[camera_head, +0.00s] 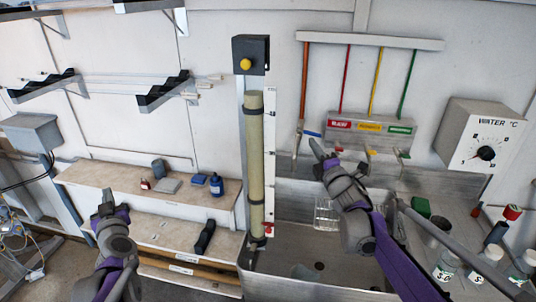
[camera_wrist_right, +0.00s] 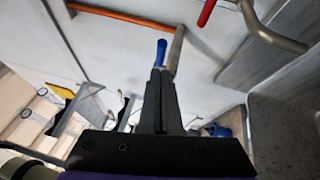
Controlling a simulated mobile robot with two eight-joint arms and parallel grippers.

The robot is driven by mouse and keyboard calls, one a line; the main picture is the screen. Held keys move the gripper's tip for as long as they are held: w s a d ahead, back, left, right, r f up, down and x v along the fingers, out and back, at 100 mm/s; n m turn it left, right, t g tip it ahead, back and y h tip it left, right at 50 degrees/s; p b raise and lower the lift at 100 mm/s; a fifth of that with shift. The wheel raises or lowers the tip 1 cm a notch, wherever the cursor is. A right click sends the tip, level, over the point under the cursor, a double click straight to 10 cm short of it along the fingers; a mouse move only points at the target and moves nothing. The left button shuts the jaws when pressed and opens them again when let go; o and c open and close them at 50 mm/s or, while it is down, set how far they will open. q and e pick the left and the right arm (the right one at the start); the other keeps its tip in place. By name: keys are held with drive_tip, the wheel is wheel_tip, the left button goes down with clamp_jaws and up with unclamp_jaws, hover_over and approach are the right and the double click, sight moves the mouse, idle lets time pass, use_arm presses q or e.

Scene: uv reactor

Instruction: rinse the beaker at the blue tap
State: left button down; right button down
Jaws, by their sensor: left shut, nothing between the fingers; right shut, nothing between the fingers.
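The blue tap handle (camera_head: 312,134) is on the wall above the sink, left of the coloured label panel. My right gripper (camera_head: 318,148) is shut and empty, with its tips just below and beside that handle. In the right wrist view the blue handle (camera_wrist_right: 161,50) shows just beyond the shut fingertips (camera_wrist_right: 157,72); I cannot tell if they touch. I cannot see whether water runs. My left gripper (camera_head: 107,197) is shut and empty, in front of the left bench.
A tall tan column (camera_head: 255,165) stands between bench and sink. A wire basket (camera_head: 326,214) hangs inside the sink (camera_head: 350,272). Bottles and a box lie on the left bench (camera_head: 110,178).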

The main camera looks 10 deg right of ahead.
drive_tip(key=shift+w+d+r, duration=0.2)
drive_tip(key=shift+w+d, duration=0.35)
drive_tip(key=shift+d, duration=0.05)
drive_tip(key=shift+d, duration=0.1)
drive_tip(key=shift+w+d+p, duration=0.2)
drive_tip(key=shift+w+d, duration=0.15)
drive_tip(key=shift+d, duration=0.2)
drive_tip(key=shift+w+d+p, duration=0.2)
drive_tip(key=shift+w+d, duration=0.1)
drive_tip(key=shift+d, duration=0.25)
